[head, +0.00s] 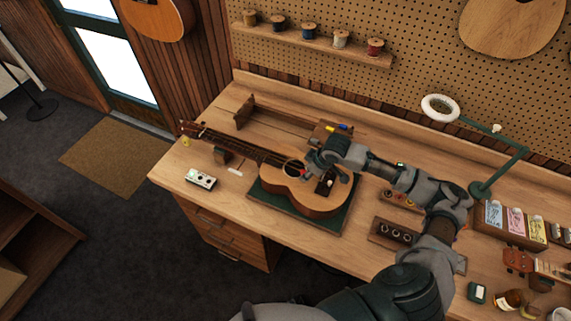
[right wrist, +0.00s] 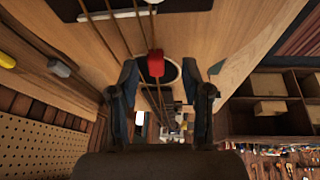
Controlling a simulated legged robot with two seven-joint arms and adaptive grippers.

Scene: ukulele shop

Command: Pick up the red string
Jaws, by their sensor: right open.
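The ukulele (head: 302,197) lies face up on a dark green mat (head: 256,192) on the workbench, its neck pointing to the back left. A small red piece (right wrist: 156,64), apparently the red string, shows over the strings at the dark sound hole in the right wrist view. A bit of red also shows by the sound hole in the head view (head: 304,173). My right gripper (right wrist: 161,76) is open over the ukulele's body, its two fingers on either side of the red piece with clear gaps. My left gripper is not in view.
A neck rest (head: 221,155) and a small white box (head: 201,179) stand left of the ukulele. Wooden blocks with round fittings (head: 394,232) sit to its right. A green lamp (head: 482,188) and a box of packets (head: 515,225) stand farther right. Thread spools, one red (head: 375,47), line the wall shelf.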

